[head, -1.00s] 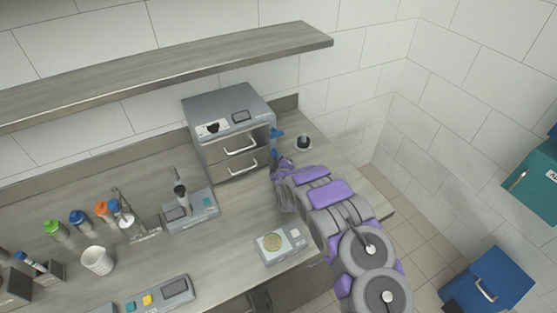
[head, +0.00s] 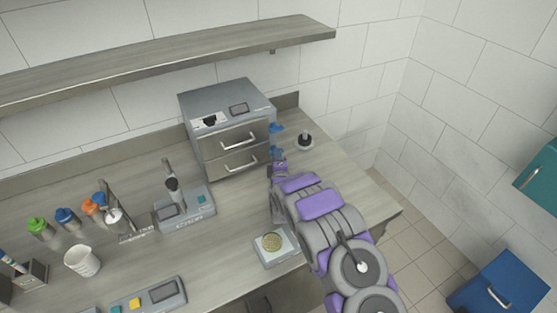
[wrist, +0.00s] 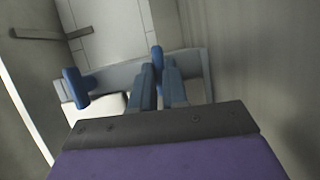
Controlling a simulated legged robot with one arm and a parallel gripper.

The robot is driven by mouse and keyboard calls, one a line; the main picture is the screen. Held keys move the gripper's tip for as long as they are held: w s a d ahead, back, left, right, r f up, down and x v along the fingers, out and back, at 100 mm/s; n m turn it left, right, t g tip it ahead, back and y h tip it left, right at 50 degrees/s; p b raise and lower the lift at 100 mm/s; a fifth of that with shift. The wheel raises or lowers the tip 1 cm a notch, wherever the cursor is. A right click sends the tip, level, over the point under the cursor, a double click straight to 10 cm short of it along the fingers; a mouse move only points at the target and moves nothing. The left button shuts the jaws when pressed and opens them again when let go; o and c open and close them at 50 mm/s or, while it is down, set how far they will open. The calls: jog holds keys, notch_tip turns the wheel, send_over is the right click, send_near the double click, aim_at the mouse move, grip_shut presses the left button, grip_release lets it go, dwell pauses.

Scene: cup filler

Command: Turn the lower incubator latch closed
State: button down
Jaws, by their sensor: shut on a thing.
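The incubator (head: 226,125) is a grey box with two drawer-like doors at the back of the bench. Two blue latches stick out on its right side: the upper latch (head: 276,128) and the lower latch (head: 276,150). My gripper (head: 279,160) is at the lower latch, below the upper one. In the wrist view, my gripper's two fingers (wrist: 159,82) are close together around a blue latch (wrist: 157,58), which they partly hide. The other blue latch (wrist: 75,88) stands free at the left there. The lower latch's exact angle is hard to tell.
A small dark-topped knob on a round base (head: 305,142) stands right of the incubator. A scale with a dish (head: 273,245) is close to my arm's left. A device (head: 184,208) stands left of it. The shelf (head: 170,60) hangs above.

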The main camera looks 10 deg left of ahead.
jog(key=shift+s+a+f+n, duration=0.1)
jog(key=shift+s+a+n, duration=0.05)
jog(key=shift+a+n, duration=0.25)
jog(key=c, duration=1.1)
grip_release()
jog(key=shift+a, duration=0.2)
jog(key=shift+c, duration=0.2)
jog(key=shift+d, duration=0.35)
jog(key=r, duration=0.2)
jog(key=r+p, duration=0.1)
jog(key=shift+w+a+r, duration=0.2)
jog(key=shift+a+r, duration=0.05)
jog(key=shift+r, duration=0.15)
jog(key=s+d+p, duration=0.1)
jog(key=s+d, duration=0.1)
jog(key=s, duration=0.5)
jog(key=s+d+p, duration=0.1)
jog(key=s+d, duration=0.1)
jog(key=s, duration=0.6)
jog(key=shift+s+d+r+p, duration=0.25)
jog(key=shift+d+r+p, duration=0.1)
jog(key=shift+r, duration=0.1)
